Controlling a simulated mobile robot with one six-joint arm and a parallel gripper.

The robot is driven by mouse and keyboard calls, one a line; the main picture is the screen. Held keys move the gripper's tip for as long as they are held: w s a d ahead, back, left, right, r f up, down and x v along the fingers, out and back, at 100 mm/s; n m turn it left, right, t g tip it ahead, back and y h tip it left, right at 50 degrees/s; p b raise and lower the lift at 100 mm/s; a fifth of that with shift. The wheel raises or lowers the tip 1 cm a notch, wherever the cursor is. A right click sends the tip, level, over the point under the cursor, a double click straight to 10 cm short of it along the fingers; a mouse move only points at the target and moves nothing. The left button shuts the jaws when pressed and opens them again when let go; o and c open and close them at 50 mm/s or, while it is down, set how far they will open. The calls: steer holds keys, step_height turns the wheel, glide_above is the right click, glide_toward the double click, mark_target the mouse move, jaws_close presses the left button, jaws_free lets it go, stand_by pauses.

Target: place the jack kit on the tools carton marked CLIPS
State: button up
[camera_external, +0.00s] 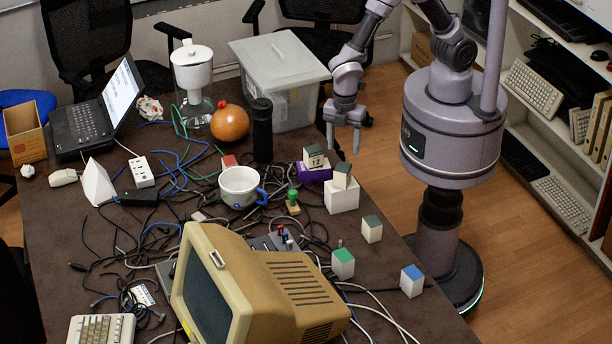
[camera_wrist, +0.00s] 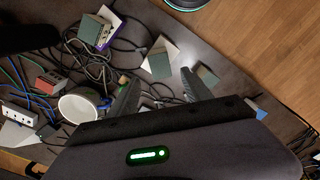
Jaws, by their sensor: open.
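My gripper (camera_external: 343,143) is open and empty, pointing down above the small boxes; its fingers also show in the wrist view (camera_wrist: 160,90). A purple carton (camera_external: 318,172) bears a small box (camera_external: 314,157) marked 12 with a dark green top. A white carton (camera_external: 341,200) bears another small dark-green-topped box (camera_external: 342,174); this pair lies beyond the fingers in the wrist view (camera_wrist: 159,65). A single dark-green-topped box (camera_external: 371,229), a brighter green-topped box (camera_external: 343,263) and a blue-topped box (camera_external: 412,281) stand on the table. No CLIPS mark is legible; I cannot tell which is the jack kit.
Tangled cables cover much of the table (camera_external: 55,225). A mug (camera_external: 240,190), black cylinder (camera_external: 262,130), green stamp-like object (camera_external: 292,200) and old monitor (camera_external: 250,290) stand near the boxes. A clear bin (camera_external: 285,75) is at the back. The table's right edge is close to the boxes.

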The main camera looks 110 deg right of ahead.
step_height(320, 180, up, 14)
steer(key=s+m+t, duration=0.2)
steer(key=s+m, duration=0.1)
steer(key=m, duration=0.1)
steer(key=s+d+r+m+t+y, duration=0.1)
steer(key=s+r+m+t+y, duration=0.1)
steer(key=s+r+m, duration=0.7)
steer(key=s+r+t, duration=0.1)
steer(key=s+r, duration=0.1)
steer(key=s, duration=0.2)
steer(key=shift+s+t+p, duration=0.2)
steer(key=shift+t+p, duration=0.1)
steer(key=shift+t, duration=0.1)
